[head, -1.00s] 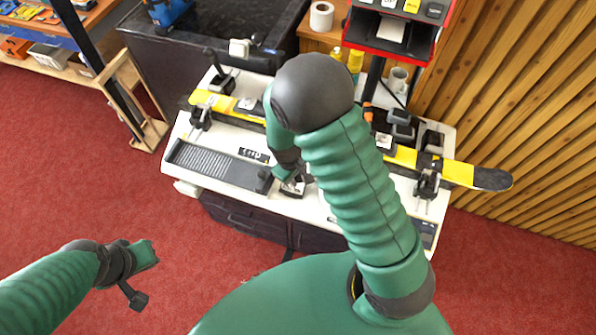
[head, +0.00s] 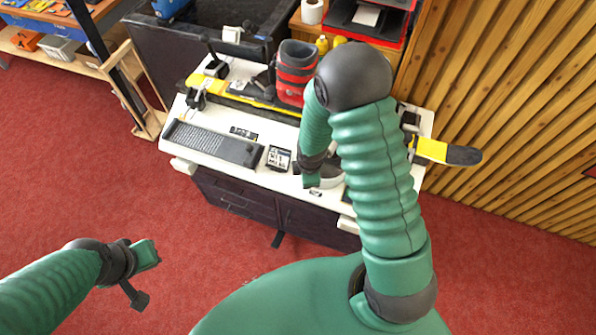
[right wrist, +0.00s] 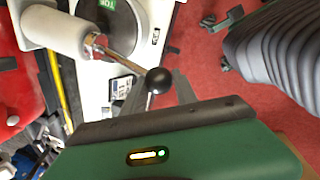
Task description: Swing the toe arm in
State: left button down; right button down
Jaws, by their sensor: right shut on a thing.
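The toe arm shows in the right wrist view as a metal rod (right wrist: 122,62) with a black ball knob (right wrist: 158,80) at one end and a white roller (right wrist: 55,32) at the other. My right gripper (right wrist: 160,88) is shut on the knob, its grey fingers on either side. In the head view my right gripper (head: 312,183) is over the bench's front right part, and my own arm hides much there. Part of a round grey plate (head: 332,178) shows beside it. My left gripper (head: 143,272) is away from the bench over the carpet; its jaw state is unclear.
A red and grey boot (head: 295,75) stands by the yellow ski (head: 435,150) on the white bench (head: 190,140). A small display (head: 278,158) and a ribbed black pad (head: 212,143) are left of my right gripper. Red carpet (head: 90,190) in front is clear.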

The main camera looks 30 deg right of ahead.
jog(key=shift+s+d+r+n, duration=0.25)
jog(key=shift+s+d+n, duration=0.2)
jog(key=shift+d, duration=0.25)
pick_arm(q)
jog(key=shift+r, duration=0.25)
pick_arm(e)
jog(key=shift+d+n, duration=0.1)
jog(key=shift+n, duration=0.15)
pick_arm(q)
jog(key=shift+w+a, duration=0.1)
jog(key=shift+a, duration=0.1)
pick_arm(e)
jog(key=c, duration=1.1)
grip_release()
jog(key=shift+s+d, duration=0.1)
jog(key=shift+c, duration=0.2)
jog(key=shift+o, duration=0.7)
jog(key=shift+s+d+f, duration=0.1)
pick_arm(q)
jog(key=shift+d+r, duration=0.1)
jog(key=shift+d, duration=0.45)
pick_arm(e)
jog(key=shift+f, duration=0.15)
pick_arm(q)
jog(key=shift+a, duration=0.2)
pick_arm(e)
jog(key=shift+a, duration=0.2)
